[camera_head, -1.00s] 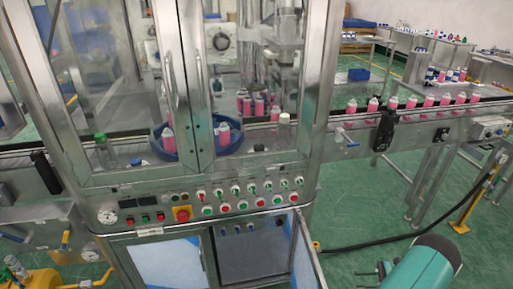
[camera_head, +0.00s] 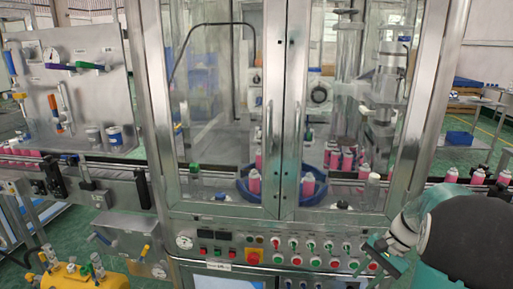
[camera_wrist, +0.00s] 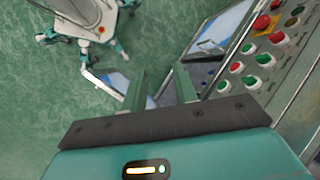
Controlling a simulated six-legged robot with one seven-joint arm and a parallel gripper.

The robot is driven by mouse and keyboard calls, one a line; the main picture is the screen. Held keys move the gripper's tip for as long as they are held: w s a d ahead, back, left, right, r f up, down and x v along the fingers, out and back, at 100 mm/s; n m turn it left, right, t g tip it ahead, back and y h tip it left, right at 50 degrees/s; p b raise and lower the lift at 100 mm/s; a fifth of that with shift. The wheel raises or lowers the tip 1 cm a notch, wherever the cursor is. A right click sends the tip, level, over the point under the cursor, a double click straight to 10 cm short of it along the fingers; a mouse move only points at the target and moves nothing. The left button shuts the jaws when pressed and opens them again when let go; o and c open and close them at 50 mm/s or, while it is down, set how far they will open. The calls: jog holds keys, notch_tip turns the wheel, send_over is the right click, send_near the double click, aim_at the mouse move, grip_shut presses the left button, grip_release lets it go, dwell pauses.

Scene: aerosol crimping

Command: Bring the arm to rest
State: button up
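My gripper (camera_wrist: 160,84) shows in the wrist view with its two teal-grey fingers apart and nothing between them. It points down over green floor, close to the front of the crimping machine. In the head view my arm comes in at the lower right, in front of the machine's right side. Its end (camera_head: 380,246) shows small near the right end of the button panel, partly hidden by a dark arm link. I cannot tell there whether it touches the panel.
The control panel (camera_head: 300,252) carries several red and green buttons, which also show at the right of the wrist view (camera_wrist: 262,45). Glass doors (camera_head: 230,110) are shut above it. Pink cans (camera_head: 308,184) stand inside. A yellow unit (camera_head: 75,275) stands at the lower left.

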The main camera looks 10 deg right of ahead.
jog(key=s+a+r+n+t+h, duration=0.1)
jog(key=s+a+r+n+h, duration=0.15)
jog(key=a+r, duration=0.4)
jog(key=s+a+r+n+h, duration=0.1)
jog(key=a+r+n+h, duration=0.2)
jog(key=a, duration=0.7)
jog(key=s+a+r+n+t, duration=0.3)
jog(key=s+a+n+t, duration=0.1)
jog(key=s+a+n, duration=0.3)
jog(key=shift+s+a, duration=0.2)
jog(key=shift+a, duration=0.95)
jog(key=shift+s+r, duration=0.1)
jog(key=shift+s, duration=0.05)
